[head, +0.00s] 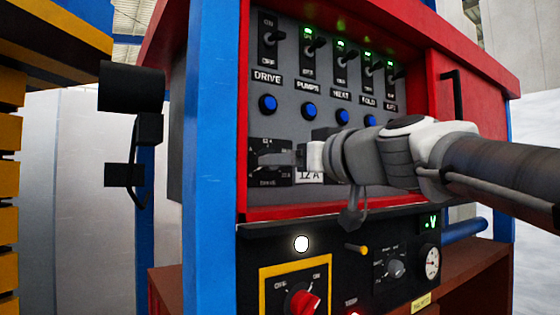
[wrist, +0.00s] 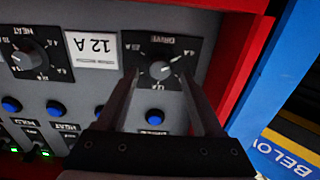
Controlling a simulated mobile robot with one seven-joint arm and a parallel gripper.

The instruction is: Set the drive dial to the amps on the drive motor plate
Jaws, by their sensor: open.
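The drive dial (wrist: 160,70) is a round grey knob on a black plate, upside down in the wrist view. Its white mark points to the upper right there, toward a label that looks like 4 A. A 12 label shows below the knob. Beside the dial, the white plate (wrist: 95,48) reads 12 A; it is partly hidden in the head view (head: 310,178). My gripper (wrist: 160,80) is open, its fingers on either side of the knob; contact is not clear. In the head view my gripper (head: 299,158) covers much of the dial plate (head: 268,178).
A heat dial (wrist: 27,57) lies beyond the plate. Blue buttons (head: 268,104) and toggle switches (head: 270,37) sit above in the head view. Red frame (head: 243,120) and blue post (head: 208,150) border the panel closely. A red knob (head: 303,302) is below.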

